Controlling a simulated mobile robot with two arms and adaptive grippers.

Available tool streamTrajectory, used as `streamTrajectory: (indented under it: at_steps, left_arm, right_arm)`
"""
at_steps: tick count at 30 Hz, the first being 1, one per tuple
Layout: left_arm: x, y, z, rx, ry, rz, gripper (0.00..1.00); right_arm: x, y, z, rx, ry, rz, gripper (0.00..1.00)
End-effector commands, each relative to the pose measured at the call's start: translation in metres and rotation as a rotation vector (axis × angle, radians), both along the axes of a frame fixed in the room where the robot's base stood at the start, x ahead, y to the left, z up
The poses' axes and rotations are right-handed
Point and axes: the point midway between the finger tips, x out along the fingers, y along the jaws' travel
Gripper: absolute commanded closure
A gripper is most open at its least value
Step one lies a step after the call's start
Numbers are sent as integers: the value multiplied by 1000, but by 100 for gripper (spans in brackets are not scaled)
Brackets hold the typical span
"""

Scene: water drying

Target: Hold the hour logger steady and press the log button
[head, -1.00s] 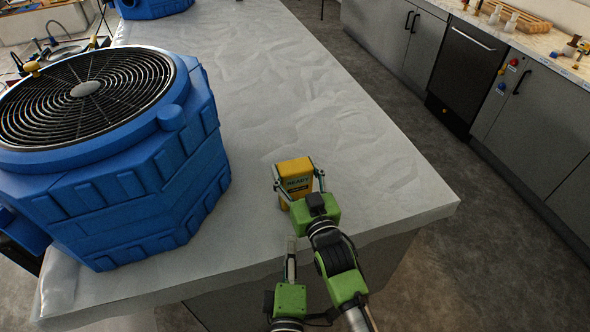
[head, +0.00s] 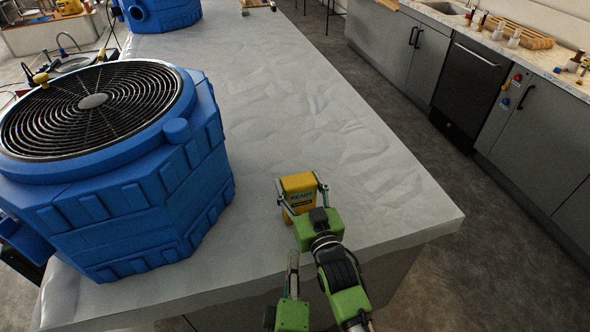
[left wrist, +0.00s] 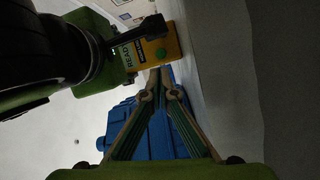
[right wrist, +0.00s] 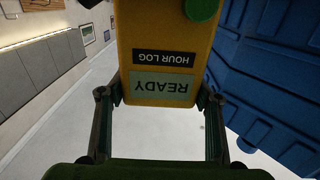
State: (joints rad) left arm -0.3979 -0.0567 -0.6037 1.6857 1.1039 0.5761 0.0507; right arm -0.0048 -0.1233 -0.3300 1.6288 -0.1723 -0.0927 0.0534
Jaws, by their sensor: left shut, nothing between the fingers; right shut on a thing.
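The hour logger is a small yellow box (head: 299,184) standing near the front edge of the covered counter in the head view. The right wrist view shows its face (right wrist: 165,40) with a READY display, an HOUR LOG label and part of a green button (right wrist: 201,9). My right gripper (head: 303,190) is shut on the logger, one finger on each side. My left gripper (head: 293,257) is shut and empty, below and in front of the logger, apart from it.
A large blue fan unit (head: 130,235) with a round black grille stands left of the logger on the counter (head: 390,205). A second blue unit (head: 160,15) stands at the far end. The counter right of the logger is clear. Grey cabinets (head: 560,150) line the right.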

Motion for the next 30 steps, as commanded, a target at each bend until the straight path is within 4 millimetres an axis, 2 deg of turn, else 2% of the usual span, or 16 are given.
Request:
streamTrajectory:
  at_steps: [5, 15, 24, 30]
  left_arm:
    - [-3, 8, 3, 314, -54, -50, 100]
    - [-16, 22, 10, 1276, -259, -160, 100]
    - [-30, 32, 6, 2129, -492, -191, 100]
    - [-38, 38, 1, 2581, -646, -169, 100]
  right_arm:
    - [0, 0, -1, 0, 3, 0, 70]
    - [0, 0, -2, 0, 3, 0, 70]
    - [0, 0, -2, -1, 3, 0, 70]
    - [0, 0, -2, -1, 3, 0, 70]
